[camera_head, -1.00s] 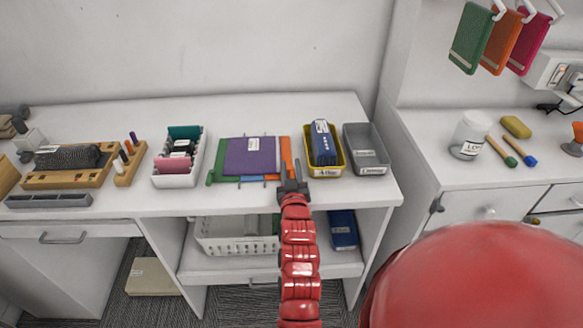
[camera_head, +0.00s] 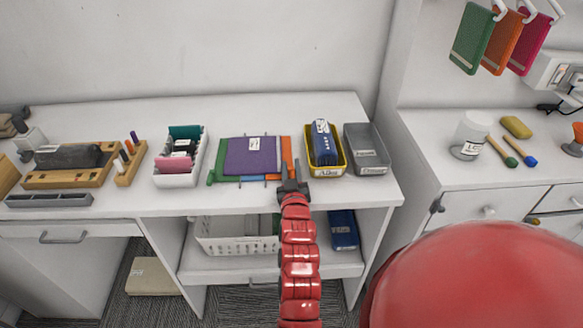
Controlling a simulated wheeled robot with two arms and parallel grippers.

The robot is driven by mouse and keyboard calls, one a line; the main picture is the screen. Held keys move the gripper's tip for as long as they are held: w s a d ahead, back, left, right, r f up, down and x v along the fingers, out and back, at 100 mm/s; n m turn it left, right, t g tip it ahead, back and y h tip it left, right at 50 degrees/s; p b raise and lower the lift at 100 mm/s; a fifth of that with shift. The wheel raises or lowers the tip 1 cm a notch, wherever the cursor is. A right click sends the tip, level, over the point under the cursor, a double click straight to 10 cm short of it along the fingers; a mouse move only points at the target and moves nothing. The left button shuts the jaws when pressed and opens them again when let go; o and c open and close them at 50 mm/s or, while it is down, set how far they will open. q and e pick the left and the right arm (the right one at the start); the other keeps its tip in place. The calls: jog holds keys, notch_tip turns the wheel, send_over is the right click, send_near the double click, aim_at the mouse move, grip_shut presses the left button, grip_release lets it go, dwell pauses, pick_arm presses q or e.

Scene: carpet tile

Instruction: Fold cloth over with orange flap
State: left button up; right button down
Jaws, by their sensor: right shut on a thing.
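The cloth (camera_head: 251,155) lies flat on the white desk, with a purple square on top. A green flap (camera_head: 217,172) shows at its left, a small blue flap at its front edge, and an orange flap (camera_head: 287,150) at its right. My right gripper (camera_head: 292,186) is at the front right corner of the cloth, at the near end of the orange flap. It is shut on the orange flap; its jaws hide the held edge. My left gripper is not in view.
A yellow bin (camera_head: 326,170) with a blue item and a grey bin (camera_head: 366,151) stand close right of the cloth. A white box (camera_head: 179,160) with several packs stands at its left. A white basket (camera_head: 237,236) is on the shelf below.

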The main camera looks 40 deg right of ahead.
jog(key=shift+s+d+r, duration=0.1)
jog(key=shift+d+r, duration=0.05)
jog(key=shift+r, duration=0.05)
dwell(0.5)
